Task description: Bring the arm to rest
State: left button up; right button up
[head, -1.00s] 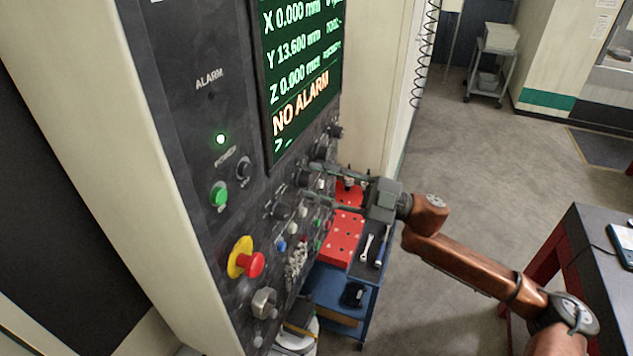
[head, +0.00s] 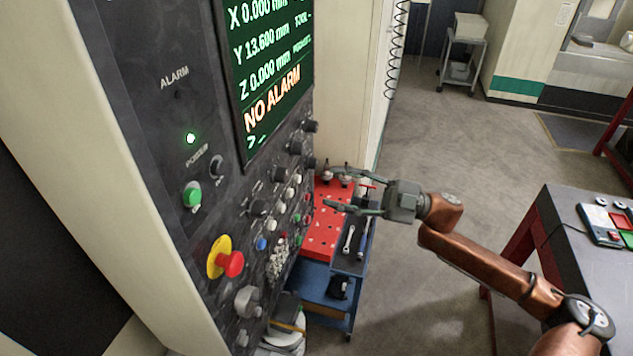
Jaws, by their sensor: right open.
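My right arm comes in from the lower right in the head view. Its right gripper (head: 335,187) is open and empty, with its fingers pointing left toward the machine's control panel (head: 165,125). There is a visible gap in the picture between the fingertips and the panel's knobs. The panel has a green-lit screen (head: 266,70) reading "NO ALARM", a red emergency button (head: 230,263) on a yellow ring, and a green button (head: 192,197). My left gripper is not in view.
A blue cart (head: 322,283) with a red perforated block (head: 322,236) and wrenches (head: 349,240) stands below and behind the gripper. A dark-topped table (head: 560,215) stands at the right. A grey trolley (head: 461,72) is at the back. Open floor lies between.

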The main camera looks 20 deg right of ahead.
jog(key=shift+v, duration=0.9)
